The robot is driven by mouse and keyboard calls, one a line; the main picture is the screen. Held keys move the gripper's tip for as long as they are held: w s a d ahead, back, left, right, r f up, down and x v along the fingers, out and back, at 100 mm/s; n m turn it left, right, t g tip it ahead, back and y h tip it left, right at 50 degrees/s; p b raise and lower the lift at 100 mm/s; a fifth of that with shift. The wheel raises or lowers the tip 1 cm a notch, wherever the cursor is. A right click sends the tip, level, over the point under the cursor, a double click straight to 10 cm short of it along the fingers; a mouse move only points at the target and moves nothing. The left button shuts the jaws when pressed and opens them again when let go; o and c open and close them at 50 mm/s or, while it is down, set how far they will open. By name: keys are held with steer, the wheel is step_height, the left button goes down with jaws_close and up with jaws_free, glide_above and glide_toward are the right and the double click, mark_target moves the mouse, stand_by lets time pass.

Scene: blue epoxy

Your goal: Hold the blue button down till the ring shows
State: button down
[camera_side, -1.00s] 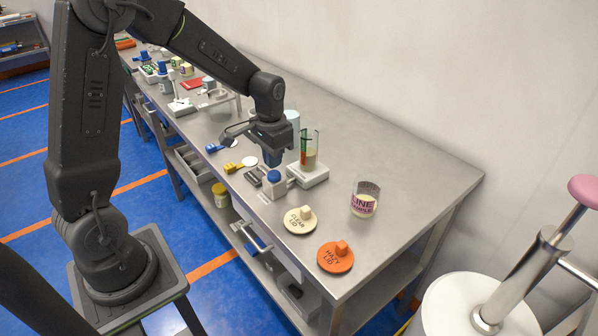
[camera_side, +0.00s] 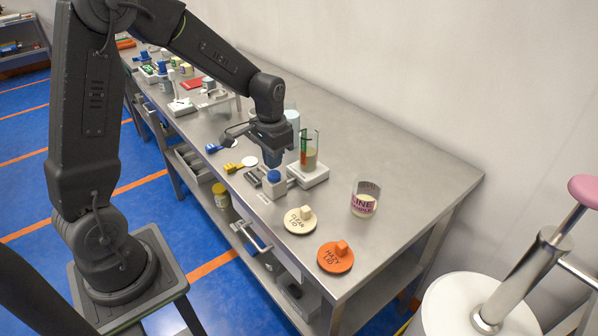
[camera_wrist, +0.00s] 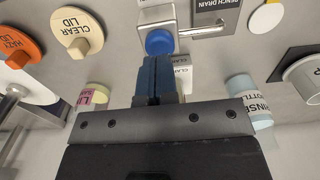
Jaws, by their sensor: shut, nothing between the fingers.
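The blue button (camera_side: 273,176) sits on top of a small pale block (camera_side: 275,188) near the bench's front edge. In the wrist view the round button (camera_wrist: 160,41) shows just beyond my fingertips. My gripper (camera_side: 272,161) points down right above the button, its dark blue fingers (camera_wrist: 153,60) shut together with nothing between them. The fingertips are very close to the button; I cannot tell whether they touch it. Beside the block, a clear glass vessel (camera_side: 309,158) with brownish contents and green and orange marks stands on a white base (camera_side: 308,175). I cannot make out a ring.
A cream CLEAR LID (camera_side: 299,220), an orange HAZY LID (camera_side: 335,257) and a labelled glass (camera_side: 365,199) stand to the right.

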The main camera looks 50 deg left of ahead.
steer(key=shift+f, duration=0.3)
steer(key=shift+f, duration=0.35)
steer(key=shift+f, duration=0.35)
steer(key=shift+f, duration=0.4)
steer(key=shift+r, duration=0.1)
stand_by(1.7)
steer(key=shift+r, duration=4)
